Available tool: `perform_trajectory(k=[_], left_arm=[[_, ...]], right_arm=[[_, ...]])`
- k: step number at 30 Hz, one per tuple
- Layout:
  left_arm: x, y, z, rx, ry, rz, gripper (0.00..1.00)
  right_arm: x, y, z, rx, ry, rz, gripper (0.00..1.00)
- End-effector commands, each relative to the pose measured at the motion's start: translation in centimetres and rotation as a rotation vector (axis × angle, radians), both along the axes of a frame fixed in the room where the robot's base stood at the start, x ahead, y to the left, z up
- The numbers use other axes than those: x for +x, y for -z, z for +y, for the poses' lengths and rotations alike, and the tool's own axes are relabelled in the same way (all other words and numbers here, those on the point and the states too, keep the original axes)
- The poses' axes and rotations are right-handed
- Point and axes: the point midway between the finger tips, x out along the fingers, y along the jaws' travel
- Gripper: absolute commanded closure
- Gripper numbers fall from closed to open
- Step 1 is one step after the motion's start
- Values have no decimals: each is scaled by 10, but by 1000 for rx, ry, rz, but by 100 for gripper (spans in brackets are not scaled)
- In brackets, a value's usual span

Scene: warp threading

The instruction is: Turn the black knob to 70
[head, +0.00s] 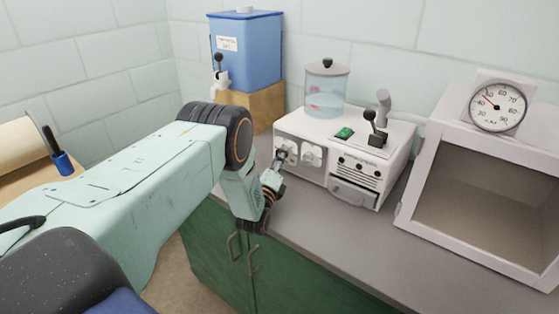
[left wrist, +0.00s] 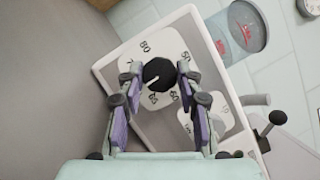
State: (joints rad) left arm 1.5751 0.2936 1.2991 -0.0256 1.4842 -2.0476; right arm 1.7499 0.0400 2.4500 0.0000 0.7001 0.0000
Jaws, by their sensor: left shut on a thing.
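The black knob (left wrist: 160,75) sits on a white dial plate (left wrist: 146,46) with printed numbers, on the front of a white machine (head: 345,150). My left gripper (left wrist: 161,72) is closed around the knob, one finger on each side. In the head view my left gripper (head: 280,158) hides most of this knob. My right gripper is not in view.
A second white dial (head: 311,155) is just right of my left gripper. The machine carries a clear jar (head: 327,88) and a black-knobbed lever (head: 376,128). A white box with a gauge (head: 498,106) stands right; a blue tank (head: 245,50) stands behind left.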

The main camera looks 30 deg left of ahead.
Motion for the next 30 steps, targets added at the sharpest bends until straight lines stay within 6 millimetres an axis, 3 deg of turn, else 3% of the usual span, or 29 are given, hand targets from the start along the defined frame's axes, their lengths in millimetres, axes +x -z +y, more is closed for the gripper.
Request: perform_trajectory(k=[21,22,30], left_arm=[[1,-2,0,74,1,-10,96],[1,-2,0,74,1,-10,64],[1,-1,0,73,1,-8,42]], right_arm=[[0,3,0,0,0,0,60],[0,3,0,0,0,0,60],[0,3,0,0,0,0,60]])
